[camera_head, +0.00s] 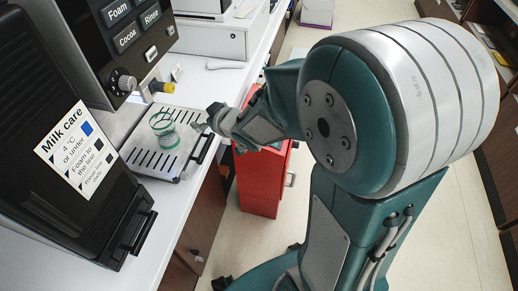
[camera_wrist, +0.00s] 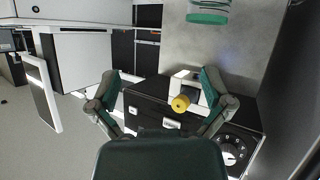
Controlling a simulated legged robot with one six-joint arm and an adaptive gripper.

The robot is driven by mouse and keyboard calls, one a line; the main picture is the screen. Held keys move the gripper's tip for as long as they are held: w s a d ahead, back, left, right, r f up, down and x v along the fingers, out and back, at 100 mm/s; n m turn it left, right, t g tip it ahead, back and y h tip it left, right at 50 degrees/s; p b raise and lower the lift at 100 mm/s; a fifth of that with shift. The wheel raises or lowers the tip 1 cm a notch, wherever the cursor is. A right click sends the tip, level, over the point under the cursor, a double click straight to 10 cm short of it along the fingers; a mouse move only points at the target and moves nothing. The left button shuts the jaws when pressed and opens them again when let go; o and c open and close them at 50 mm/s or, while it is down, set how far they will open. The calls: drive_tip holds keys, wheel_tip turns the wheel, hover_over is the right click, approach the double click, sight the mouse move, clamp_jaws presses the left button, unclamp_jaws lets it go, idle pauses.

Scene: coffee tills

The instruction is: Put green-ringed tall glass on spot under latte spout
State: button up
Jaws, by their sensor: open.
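The tall clear glass (camera_head: 163,130) with green rings stands on the slotted drip tray (camera_head: 143,161) in the head view. In the wrist view part of the glass (camera_wrist: 209,10) shows at the top edge, cut off by the frame. A yellow-tipped spout (camera_head: 162,87) juts from the machine front, above and behind the glass; it also shows in the wrist view (camera_wrist: 181,103). I cannot read a latte label. My gripper (camera_head: 205,120) is open and empty, to the right of the glass and apart from it. Its two fingers show spread in the wrist view (camera_wrist: 160,76).
The dark machine (camera_head: 115,40) has Foam, Cocoa and Rinse buttons and a knob (camera_head: 122,82). A black unit with a Milk care sign (camera_head: 75,148) stands at the near left. A red cabinet (camera_head: 262,185) stands below the counter's right edge. White till equipment (camera_head: 215,38) is farther back.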

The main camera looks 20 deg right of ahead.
drive_tip(key=s+d+r+m+g+h, duration=0.2)
drive_tip(key=s+d+r+m+h, duration=0.15)
drive_tip(key=s, duration=0.35)
drive_tip(key=s+d+r+m+g+h, duration=0.2)
drive_tip(key=s+d+r, duration=0.2)
drive_tip(key=s, duration=0.3)
drive_tip(key=s+a+r+g+y, duration=0.1)
drive_tip(key=s+a+g, duration=0.1)
drive_tip(key=s, duration=0.8)
drive_tip(key=shift+g, duration=0.3)
